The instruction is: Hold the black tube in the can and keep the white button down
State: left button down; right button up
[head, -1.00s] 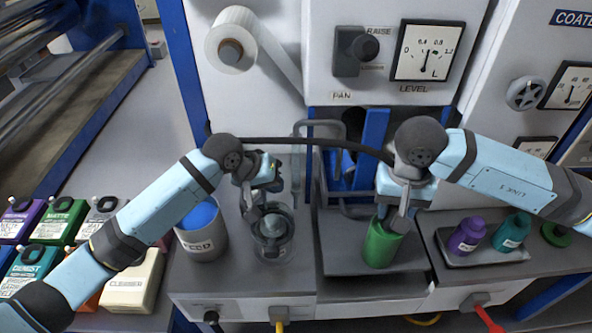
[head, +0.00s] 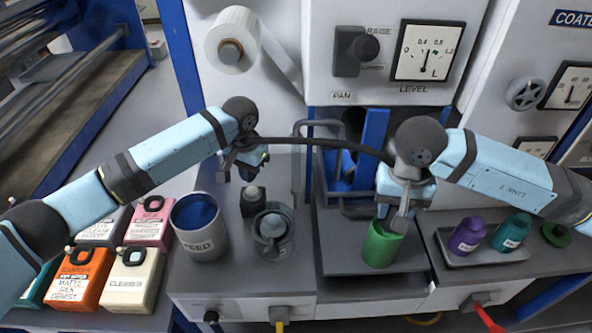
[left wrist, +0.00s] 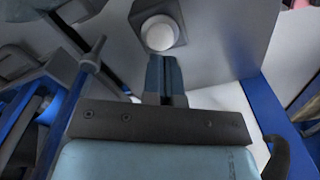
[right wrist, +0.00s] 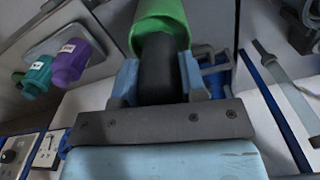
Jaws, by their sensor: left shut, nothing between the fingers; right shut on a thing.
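The green can (head: 381,248) stands on the grey bench below my right gripper (head: 399,208). The right gripper is shut on the black tube (right wrist: 158,68), whose end goes into the mouth of the green can (right wrist: 152,18). The tube (head: 335,146) also arcs leftward behind my left wrist in the head view. The white button (left wrist: 158,32) sits on a small grey box (left wrist: 178,12), also seen in the head view (head: 254,206). My left gripper (head: 243,172) is shut and empty, above the box. Its fingertips (left wrist: 165,60) appear apart from the button.
A FEED can (head: 200,245) with blue inside stands left of the box. A round cup (head: 288,252) with a grey part stands beside it. Purple (head: 466,237) and teal (head: 510,234) bottles stand in a tray at right. Several coloured containers (head: 80,275) stand at lower left.

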aim_at(252, 190)
pick_arm(q)
jog(key=shift+f, duration=1.1)
jog(key=shift+f, duration=1.25)
dwell(2.6)
jog(key=shift+r, duration=0.1)
dwell(2.0)
jog(key=shift+r, duration=3.45)
